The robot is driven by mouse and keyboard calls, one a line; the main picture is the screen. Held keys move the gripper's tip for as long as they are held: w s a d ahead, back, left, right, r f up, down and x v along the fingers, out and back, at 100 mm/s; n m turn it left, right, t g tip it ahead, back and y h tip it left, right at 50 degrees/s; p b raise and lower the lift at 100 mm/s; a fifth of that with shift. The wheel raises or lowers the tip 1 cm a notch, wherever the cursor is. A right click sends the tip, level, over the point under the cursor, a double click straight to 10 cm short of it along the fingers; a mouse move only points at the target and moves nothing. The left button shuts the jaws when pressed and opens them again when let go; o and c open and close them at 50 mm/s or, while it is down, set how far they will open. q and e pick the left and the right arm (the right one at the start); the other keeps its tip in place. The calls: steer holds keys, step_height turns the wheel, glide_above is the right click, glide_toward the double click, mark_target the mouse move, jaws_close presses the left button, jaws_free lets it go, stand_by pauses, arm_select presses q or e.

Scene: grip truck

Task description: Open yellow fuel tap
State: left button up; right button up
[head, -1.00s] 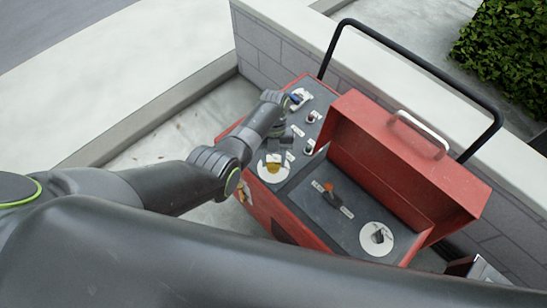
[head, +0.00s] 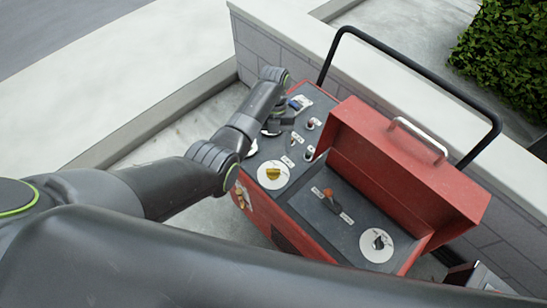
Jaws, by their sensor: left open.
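The yellow fuel tap (head: 273,174) is a small yellow knob on a white round plate, at the left part of the red box's dark panel. It is in full view. My left gripper (head: 280,124) is open, above the panel and farther back than the tap, apart from it. The arm hides part of the panel's left edge, and the fingertips are small and hard to make out. My right gripper is not in view.
The red box's raised lid (head: 400,165) stands along the right, with a black bar (head: 420,68) behind it. The panel also has an orange-and-black switch (head: 331,200), a black knob (head: 378,242) and small knobs. A grey block wall (head: 270,58) runs behind.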

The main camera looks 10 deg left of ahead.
arm_select(q)
steer(key=p+v, duration=0.2)
steer(key=v, duration=0.7)
